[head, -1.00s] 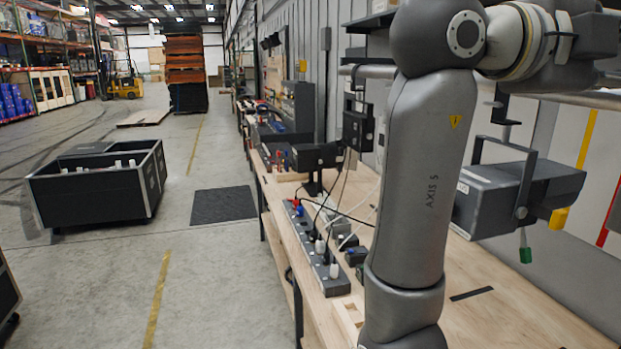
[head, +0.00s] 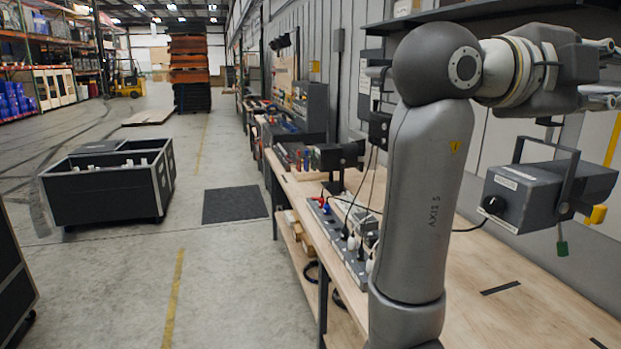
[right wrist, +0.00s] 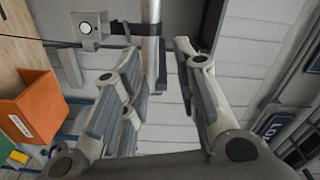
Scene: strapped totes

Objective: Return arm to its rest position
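My grey arm (head: 428,200), marked AXIS 5, rises from the bottom of the head view to a bent elbow (head: 436,60). Its forearm runs right from the elbow, over the workbench (head: 470,290). Pale fingers of my right gripper (head: 603,72) show at the right edge of the head view, partly cut off. In the right wrist view, my right gripper (right wrist: 160,65) has its fingers apart with nothing held between them. A vertical pipe (right wrist: 152,40) and the pale wall show behind the gap. My left gripper is in neither view.
Power strips (head: 340,240) lie on the bench to the left. An orange bin (right wrist: 32,105) is left of the fingers in the wrist view. A black case (head: 105,190) and dark mat (head: 235,204) are on the floor.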

